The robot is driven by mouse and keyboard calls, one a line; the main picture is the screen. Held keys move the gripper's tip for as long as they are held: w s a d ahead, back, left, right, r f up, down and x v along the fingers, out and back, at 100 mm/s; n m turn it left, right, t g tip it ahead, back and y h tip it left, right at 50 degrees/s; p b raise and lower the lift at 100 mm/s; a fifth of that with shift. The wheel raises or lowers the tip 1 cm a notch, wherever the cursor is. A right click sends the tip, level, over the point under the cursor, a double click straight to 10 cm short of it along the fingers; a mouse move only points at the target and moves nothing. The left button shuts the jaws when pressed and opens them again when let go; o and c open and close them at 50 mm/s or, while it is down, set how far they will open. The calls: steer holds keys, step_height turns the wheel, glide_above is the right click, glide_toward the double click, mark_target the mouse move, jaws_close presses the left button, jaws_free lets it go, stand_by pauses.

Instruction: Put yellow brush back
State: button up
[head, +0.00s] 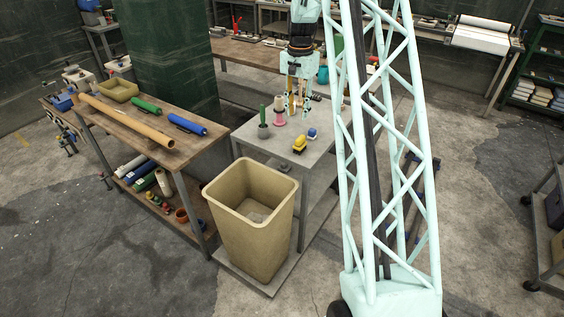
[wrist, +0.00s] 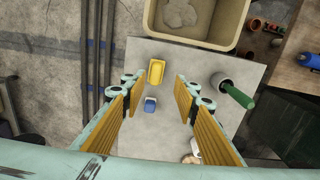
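The yellow brush (head: 299,143) lies on the grey table (head: 322,150) near its front edge. It also shows in the wrist view (wrist: 156,72), lying ahead of and between the finger lines. A small blue thing (head: 312,133) lies close to it, apart from it, and shows in the wrist view (wrist: 150,104) too. My gripper (head: 297,112) points down over the back part of this table. In the wrist view my gripper (wrist: 160,92) is open, with its yellow-padded fingers wide apart and nothing between the pads.
A grey cup with a green-handled tool (head: 263,118) and a pink-and-cream spool (head: 279,110) stand on the grey table. A tan bin (head: 252,220) stands in front. A wooden bench (head: 150,118) at left bears a tan tray (head: 118,90) and green and blue rolls.

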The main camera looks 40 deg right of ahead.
steer(key=s+a+r+n+t, duration=0.1)
steer(key=s+a+r+n, duration=0.1)
steer(key=s+a+r, duration=0.5)
steer(key=s+a+r+n, duration=0.2)
steer(key=s+a+r, duration=0.2)
steer(key=a+r, duration=0.65)
steer(key=s+a+r+n+t, duration=0.1)
steer(key=s+a+r+n, duration=0.1)
steer(key=s+a+r, duration=0.5)
steer(key=s+a+r+n, duration=0.1)
steer(key=s+a+n, duration=0.1)
steer(key=s+a, duration=0.4)
steer(key=s+a+r+n+t, duration=0.1)
steer(key=s+a+n, duration=0.2)
steer(key=s+a, duration=0.4)
steer(key=s+a+r+n, duration=0.1)
steer(key=s+a, duration=0.5)
steer(key=s, duration=1.1)
steer(key=shift+s+a+r+n+t, duration=0.2)
steer(key=shift+n+t, duration=0.1)
steer(key=shift+n, duration=0.4)
steer(key=shift+w, duration=0.15)
steer(key=shift+f, duration=0.15)
